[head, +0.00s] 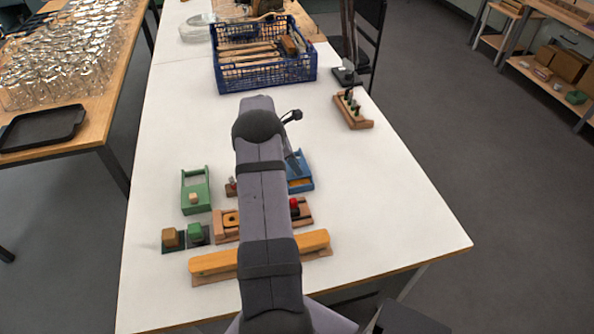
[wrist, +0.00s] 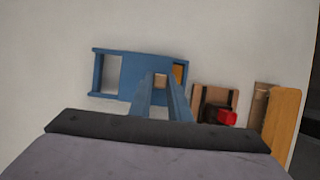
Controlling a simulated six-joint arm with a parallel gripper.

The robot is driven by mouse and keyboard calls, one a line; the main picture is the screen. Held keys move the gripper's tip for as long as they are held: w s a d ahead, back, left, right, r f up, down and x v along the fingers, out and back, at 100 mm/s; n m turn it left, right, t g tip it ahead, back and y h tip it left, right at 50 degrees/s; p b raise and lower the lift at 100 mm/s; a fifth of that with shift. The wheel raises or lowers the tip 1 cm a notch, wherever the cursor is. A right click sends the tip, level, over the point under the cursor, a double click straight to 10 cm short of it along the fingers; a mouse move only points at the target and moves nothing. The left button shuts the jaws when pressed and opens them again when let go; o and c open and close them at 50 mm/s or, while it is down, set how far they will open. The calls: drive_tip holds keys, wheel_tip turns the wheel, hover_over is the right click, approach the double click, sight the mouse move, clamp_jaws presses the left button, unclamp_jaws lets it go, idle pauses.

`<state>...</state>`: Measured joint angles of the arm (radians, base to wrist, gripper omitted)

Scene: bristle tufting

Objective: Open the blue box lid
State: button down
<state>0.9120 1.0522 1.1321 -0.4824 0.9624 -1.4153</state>
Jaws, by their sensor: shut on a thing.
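The blue box (head: 306,187) lies on the white table, just right of my arm in the head view, which hides part of it. In the wrist view the blue box (wrist: 97,70) shows a pale opening at its left end. Its blue lid (wrist: 133,70) covers the middle, and an orange strip (wrist: 180,73) shows at the right end. My gripper (wrist: 160,78) is over the lid's right part, with its fingers closed on a small wooden knob (wrist: 161,81). In the head view the fingertips are partly hidden by my arm.
A wooden block with a red piece (wrist: 227,117) and a yellow bar (wrist: 281,130) stand close to the box's right in the wrist view. A green box (head: 184,192) lies left of my arm. A blue crate (head: 262,76) stands at the back.

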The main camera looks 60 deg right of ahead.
drive_tip(key=shift+w+d, duration=0.55)
drive_tip(key=c, duration=1.6)
unclamp_jaws()
drive_tip(key=shift+c, duration=0.2)
drive_tip(key=b+v, duration=0.2)
drive_tip(key=v, duration=0.5)
drive_tip(key=shift+r, duration=0.15)
